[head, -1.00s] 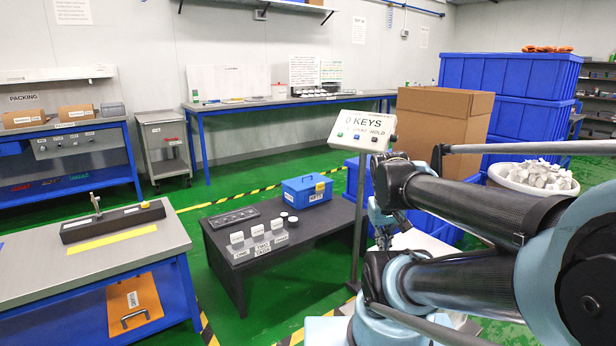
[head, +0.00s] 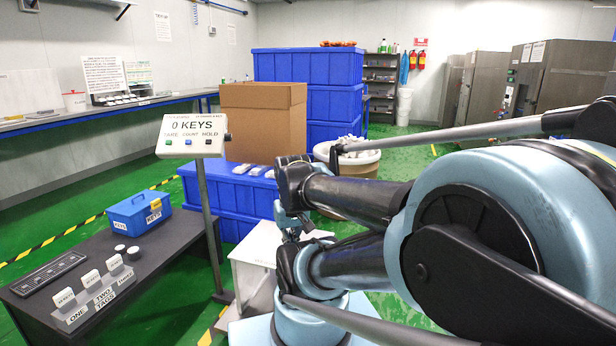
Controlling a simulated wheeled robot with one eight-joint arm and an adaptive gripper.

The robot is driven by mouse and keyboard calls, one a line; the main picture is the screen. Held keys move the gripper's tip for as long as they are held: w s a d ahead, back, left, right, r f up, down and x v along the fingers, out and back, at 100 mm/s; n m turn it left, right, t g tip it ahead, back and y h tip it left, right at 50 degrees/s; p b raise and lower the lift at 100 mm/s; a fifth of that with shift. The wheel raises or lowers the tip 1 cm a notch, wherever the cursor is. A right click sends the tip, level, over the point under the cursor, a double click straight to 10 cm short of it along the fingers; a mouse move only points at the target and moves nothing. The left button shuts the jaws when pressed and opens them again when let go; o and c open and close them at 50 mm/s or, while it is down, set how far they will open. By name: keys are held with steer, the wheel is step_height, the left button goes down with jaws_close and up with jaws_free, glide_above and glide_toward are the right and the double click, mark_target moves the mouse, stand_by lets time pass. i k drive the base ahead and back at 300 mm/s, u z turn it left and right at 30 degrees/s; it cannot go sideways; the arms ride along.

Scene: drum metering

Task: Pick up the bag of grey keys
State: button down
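I cannot single out a bag of grey keys for certain. Several small pale packets (head: 258,170) lie on the lid of a low blue crate, left of my arm; their contents are too small to tell. A round pale tub (head: 358,168) heaped with grey-white pieces stands behind my arm and is partly hidden by it. My folded arm fills the right and centre of the head view. Its wrist end points down around my gripper (head: 290,234), which is small and mostly hidden by my own links. Whether it is open or holds anything does not show.
A post-mounted sign (head: 192,135) reads 0 KEYS. A dark low table (head: 170,238) holds a blue box (head: 139,213) and white tag blocks. A white-topped stand (head: 258,243) is close to my arm. A cardboard box (head: 263,122) and stacked blue crates (head: 335,75) stand behind.

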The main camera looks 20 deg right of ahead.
mark_target(271, 175)
steer(key=z, duration=0.75)
steer(key=k, duration=1.3)
steer(key=z, duration=0.95)
steer(key=i, duration=4.05)
steer(key=u, duration=1)
steer(key=i, duration=0.95)
steer(key=u, duration=0.65)
